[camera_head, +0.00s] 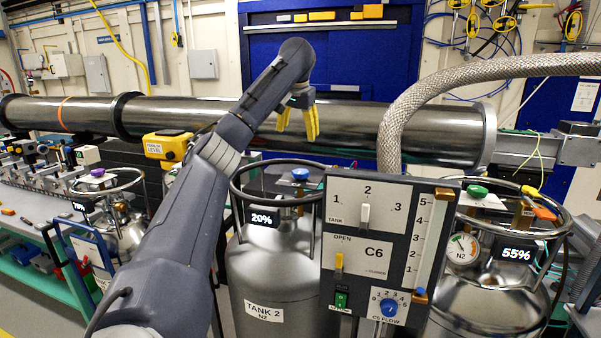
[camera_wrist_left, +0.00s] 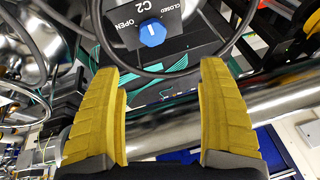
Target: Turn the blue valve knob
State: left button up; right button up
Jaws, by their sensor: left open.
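The blue valve knob (camera_head: 300,173) sits on top of the steel tank marked TANK 2 (camera_head: 262,275). In the left wrist view the blue knob (camera_wrist_left: 152,32) is on a dark plate marked C2, with OPEN and CLOSED lettering beside it. My left gripper (camera_head: 298,122) hangs above the knob, fingers pointing down, apart from it. Its two yellow fingers are spread in the left wrist view (camera_wrist_left: 160,68), with nothing between them. The knob lies beyond the fingertips there. My right gripper does not show.
A dark ring handle (camera_head: 236,188) surrounds the tank top. A control panel (camera_head: 345,210) with a second blue knob (camera_head: 389,307) stands in front at right. A braided hose (camera_head: 395,120) arches at right. A long steel pipe (camera_head: 355,125) runs behind.

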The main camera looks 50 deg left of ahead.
aim_at(300, 171)
pick_arm(q)
jog(key=n, duration=0.1)
jog(key=d+n, duration=0.1)
jog(key=n, duration=0.3)
jog(key=shift+w+d+f, duration=0.1)
jog(key=shift+d, duration=0.15)
jog(key=x, duration=1.7)
jog(key=shift+f, duration=0.1)
jog(key=shift+c, duration=0.2)
jog(key=c, duration=1.2)
